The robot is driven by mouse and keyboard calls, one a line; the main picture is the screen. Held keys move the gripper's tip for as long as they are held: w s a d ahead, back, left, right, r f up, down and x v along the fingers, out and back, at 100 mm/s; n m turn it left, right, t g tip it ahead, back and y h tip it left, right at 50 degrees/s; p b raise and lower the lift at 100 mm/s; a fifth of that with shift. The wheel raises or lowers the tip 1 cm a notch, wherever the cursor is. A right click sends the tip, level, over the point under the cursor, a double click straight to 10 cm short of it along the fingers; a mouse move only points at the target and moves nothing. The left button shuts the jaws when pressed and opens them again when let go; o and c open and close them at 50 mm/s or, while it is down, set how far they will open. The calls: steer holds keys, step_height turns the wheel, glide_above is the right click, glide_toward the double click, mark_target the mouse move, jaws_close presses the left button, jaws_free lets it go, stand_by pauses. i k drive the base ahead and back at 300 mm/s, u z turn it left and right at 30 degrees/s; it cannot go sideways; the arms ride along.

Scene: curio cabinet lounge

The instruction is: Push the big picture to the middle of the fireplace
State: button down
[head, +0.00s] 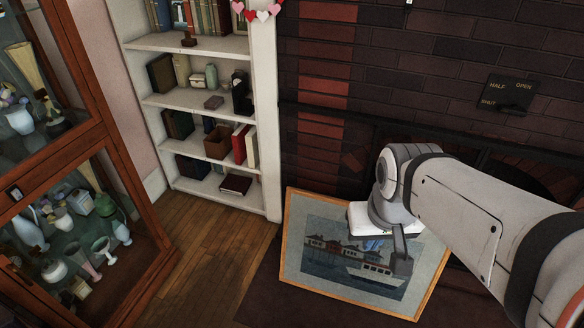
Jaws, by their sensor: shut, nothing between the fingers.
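The big picture (310,281) is a framed print of a boat and buildings with a light wooden frame. It stands tilted at the foot of the dark brick fireplace (420,70), near its left end. My arm reaches in from the right, and my gripper (398,262) is in front of the picture's right half. The gripper is shut and holds nothing. It covers part of the print, and I cannot tell whether it touches the picture. My arm hides part of the fireplace opening and the picture's upper right area.
A white bookshelf (271,120) with books and ornaments stands left of the fireplace. A glass-fronted wooden curio cabinet (118,135) full of vases is at the far left. A damper plate (510,94) is on the brick. Wooden floor (215,255) is clear between cabinet and picture.

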mark_target(318, 257)
steer(key=z, duration=0.15)
steer(key=i, duration=1)
steer(key=u, duration=0.05)
